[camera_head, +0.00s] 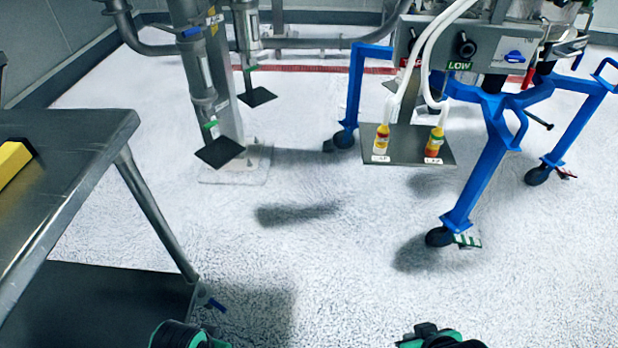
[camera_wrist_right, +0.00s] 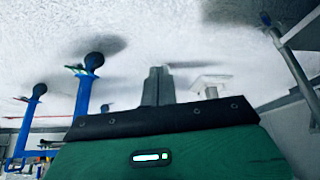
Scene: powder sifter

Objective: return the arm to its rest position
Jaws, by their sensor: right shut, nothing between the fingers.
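My right gripper (camera_wrist_right: 157,72) shows in the right wrist view, its two grey fingers together with nothing between them. It points out over the white floor, beyond the green and black cover of my wrist (camera_wrist_right: 170,150). In the head view, a black and green part of my right arm (camera_head: 440,338) shows at the bottom edge, right of the middle. A similar part of my left arm (camera_head: 186,336) shows at the bottom edge, left of the middle. The left fingers are not visible. Neither arm part visibly touches anything.
A steel table (camera_head: 75,200) with a yellow object (camera_head: 12,162) stands at the left. A blue wheeled frame (camera_head: 480,180) with a grey panel stands at the back right. A tray (camera_head: 408,146) there holds two bottles. Pipes stand at the back. The middle floor is clear.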

